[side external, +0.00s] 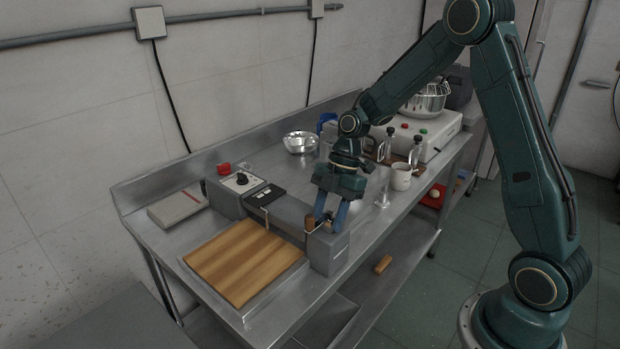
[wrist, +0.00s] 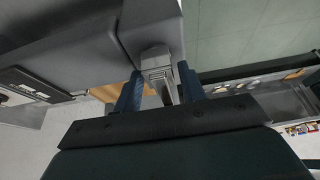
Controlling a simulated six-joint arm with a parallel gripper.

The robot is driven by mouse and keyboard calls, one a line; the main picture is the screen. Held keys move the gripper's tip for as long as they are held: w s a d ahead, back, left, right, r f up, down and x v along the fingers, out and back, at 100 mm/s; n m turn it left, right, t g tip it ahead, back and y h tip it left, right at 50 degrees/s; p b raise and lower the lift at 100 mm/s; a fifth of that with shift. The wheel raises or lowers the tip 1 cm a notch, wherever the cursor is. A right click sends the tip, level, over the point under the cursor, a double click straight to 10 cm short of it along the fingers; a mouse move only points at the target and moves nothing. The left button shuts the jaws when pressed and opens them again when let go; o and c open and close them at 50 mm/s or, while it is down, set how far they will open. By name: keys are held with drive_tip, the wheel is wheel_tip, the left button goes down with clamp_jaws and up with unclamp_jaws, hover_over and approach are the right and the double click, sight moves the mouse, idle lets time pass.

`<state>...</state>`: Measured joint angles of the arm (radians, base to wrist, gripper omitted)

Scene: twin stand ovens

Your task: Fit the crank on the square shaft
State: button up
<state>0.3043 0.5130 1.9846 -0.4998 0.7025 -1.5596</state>
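The crank (side external: 309,224) shows in the side view as a short wooden grip with thin metal beside it, at the near end of the long grey housing (side external: 325,250). My gripper (side external: 332,222) points down there, its blue fingers around the crank's metal end. In the wrist view a grey metal piece (wrist: 158,66), which looks like the crank's hub end, lies between the two fingers (wrist: 160,92), against the housing's edge (wrist: 90,35). The fingers appear shut on it. The square shaft is hidden, so I cannot tell whether the crank sits on it.
A wooden board (side external: 243,262) lies left of the housing. A mug (side external: 401,176), a glass bottle (side external: 385,190) and a metal bowl (side external: 300,142) stand right and behind. A wooden cylinder (side external: 383,264) shows lower down, beyond the table edge.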

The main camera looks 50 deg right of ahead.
drive_tip(key=shift+o, duration=0.9)
drive_tip(key=v, duration=1.4)
drive_tip(key=s+a+r+m+t+h, duration=0.2)
drive_tip(key=s+a+r+m, duration=0.5)
drive_tip(key=s+m, duration=0.15)
drive_tip(key=s+m+t+h, duration=0.2)
drive_tip(key=s+m+t, duration=0.1)
drive_tip(key=s+m, duration=0.6)
drive_tip(key=s+f, duration=0.1)
drive_tip(key=s, duration=0.3)
drive_tip(key=shift+s+t, duration=0.3)
drive_tip(key=shift+s, duration=0.1)
